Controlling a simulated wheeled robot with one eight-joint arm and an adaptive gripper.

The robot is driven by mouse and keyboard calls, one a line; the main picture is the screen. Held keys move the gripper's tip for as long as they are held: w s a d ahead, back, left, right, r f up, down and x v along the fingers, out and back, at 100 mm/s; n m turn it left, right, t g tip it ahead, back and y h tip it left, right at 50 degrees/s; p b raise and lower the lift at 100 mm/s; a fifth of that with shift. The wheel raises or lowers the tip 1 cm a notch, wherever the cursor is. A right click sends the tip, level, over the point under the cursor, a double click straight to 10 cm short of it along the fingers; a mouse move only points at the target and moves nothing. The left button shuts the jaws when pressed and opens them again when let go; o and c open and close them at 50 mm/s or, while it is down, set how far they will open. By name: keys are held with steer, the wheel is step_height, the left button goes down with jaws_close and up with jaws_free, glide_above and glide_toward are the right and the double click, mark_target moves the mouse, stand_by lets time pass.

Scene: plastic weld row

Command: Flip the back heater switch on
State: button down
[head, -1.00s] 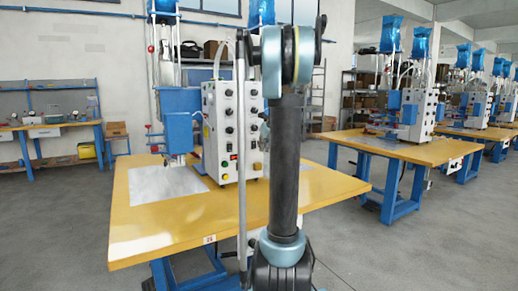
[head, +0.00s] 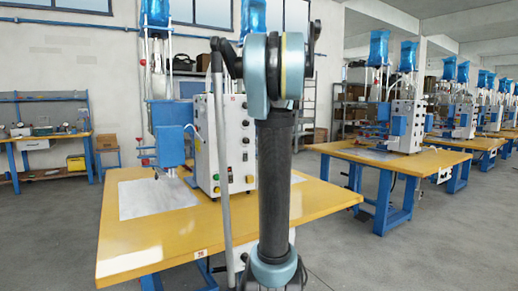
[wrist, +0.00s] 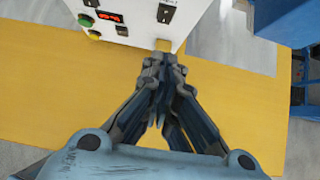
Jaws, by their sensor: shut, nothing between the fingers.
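The white control box (head: 240,150) stands on the yellow table, partly hidden behind my arm in the head view. Its front carries several black knobs or switches and coloured buttons. In the wrist view the lower panel (wrist: 142,22) shows a red display (wrist: 110,16), a green button, a yellow button and black rocker switches, one at the top (wrist: 166,12). I cannot tell which is the back heater switch. My gripper (wrist: 163,62) is shut and empty, its tips just below the panel's lower edge in the wrist picture. In the head view it is hidden.
The yellow table (head: 150,240) bears a grey plate (head: 155,198) and the blue welding press (head: 172,135) left of the box. More weld stations (head: 400,160) stand at the right. Grey floor lies open between the tables.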

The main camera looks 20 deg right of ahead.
mark_target(246, 158)
steer(key=shift+s+f, duration=0.25)
steer(key=shift+f, duration=0.4)
steer(key=shift+w+f, duration=0.1)
steer(key=w+r+x, duration=0.1)
steer(key=x, duration=1.1)
steer(key=shift+w+a, duration=0.35)
steer(key=shift+w, duration=0.3)
